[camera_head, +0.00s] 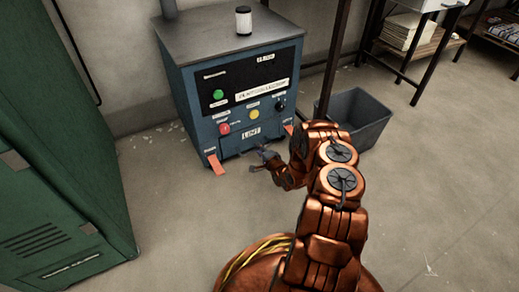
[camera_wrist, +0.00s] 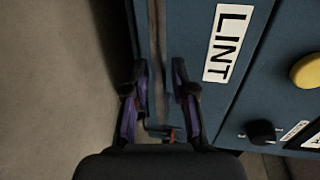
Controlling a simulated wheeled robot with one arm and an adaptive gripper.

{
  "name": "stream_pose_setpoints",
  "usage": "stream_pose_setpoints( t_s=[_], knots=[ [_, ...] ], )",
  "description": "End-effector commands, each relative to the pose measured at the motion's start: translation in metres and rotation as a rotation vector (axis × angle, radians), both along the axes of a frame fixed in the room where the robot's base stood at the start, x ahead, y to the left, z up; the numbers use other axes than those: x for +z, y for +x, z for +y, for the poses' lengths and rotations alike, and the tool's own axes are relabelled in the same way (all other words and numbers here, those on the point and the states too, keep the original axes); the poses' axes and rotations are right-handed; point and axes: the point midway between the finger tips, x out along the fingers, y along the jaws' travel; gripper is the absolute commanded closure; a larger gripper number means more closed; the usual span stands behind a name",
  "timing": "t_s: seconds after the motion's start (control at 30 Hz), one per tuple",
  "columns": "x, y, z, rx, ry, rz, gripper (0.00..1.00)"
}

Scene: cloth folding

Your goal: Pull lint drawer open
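The lint drawer (camera_head: 243,144) is the low blue front of a blue machine, marked with a white LINT label (camera_head: 251,134). It looks closed in the head view. In the wrist view the label (camera_wrist: 228,43) is turned sideways, to the right of my fingers. My gripper (camera_head: 262,160) is low at the drawer front. In the wrist view its two purple-and-black fingers (camera_wrist: 159,92) are apart, one on each side of a dark edge of the blue front. I cannot tell whether they touch it. A small dark piece with red shows between them lower down.
The machine's panel has green, red and yellow buttons (camera_head: 254,114) and a black knob. An orange tab (camera_head: 215,164) sticks out at its lower left. A grey bin (camera_head: 362,112) stands to the right and a green cabinet (camera_head: 60,160) to the left. The floor in front is bare.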

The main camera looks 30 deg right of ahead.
Motion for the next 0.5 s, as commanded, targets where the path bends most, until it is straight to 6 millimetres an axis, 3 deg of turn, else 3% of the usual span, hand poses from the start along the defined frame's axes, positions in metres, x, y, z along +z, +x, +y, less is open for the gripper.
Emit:
stream_pose_setpoints(
  t_s=[0.2,0.5],
  knots=[
    [-0.0002,-0.0002,0.0000,0.000,0.000,0.000,1.00],
    [-0.0003,-0.0003,0.0000,0.000,0.000,0.000,1.00]
  ],
)
